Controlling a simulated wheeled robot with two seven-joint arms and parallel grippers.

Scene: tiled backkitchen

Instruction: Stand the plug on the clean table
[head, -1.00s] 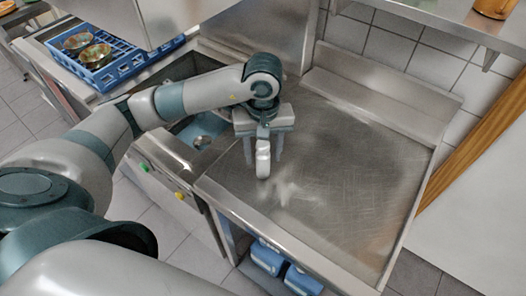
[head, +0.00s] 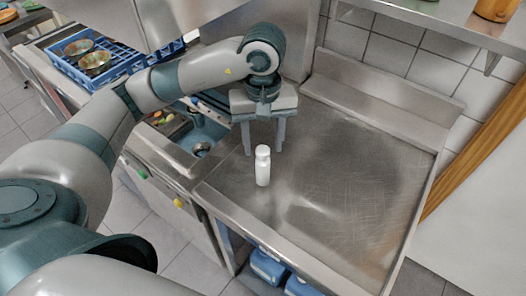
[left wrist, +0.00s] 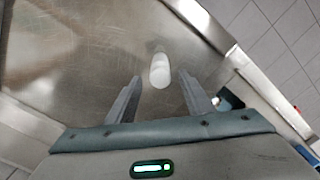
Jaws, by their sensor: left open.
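The plug, a small white bottle-shaped piece (head: 262,166), stands upright on the bare steel table (head: 345,190), near its left front part. My left gripper (head: 263,152) is open and empty, just behind the plug in the head view, with its two fingers pointing down. In the left wrist view the plug (left wrist: 160,72) shows beyond the open fingertips (left wrist: 160,78), roughly centred between them and apart from both. My right gripper is not in view.
A sink (head: 205,135) with scraps and a bowl lies left of the table. A blue rack (head: 110,62) with metal bowls stands behind it. Blue containers (head: 268,265) sit under the table. The table's right side is clear, with a raised back ledge (head: 380,85).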

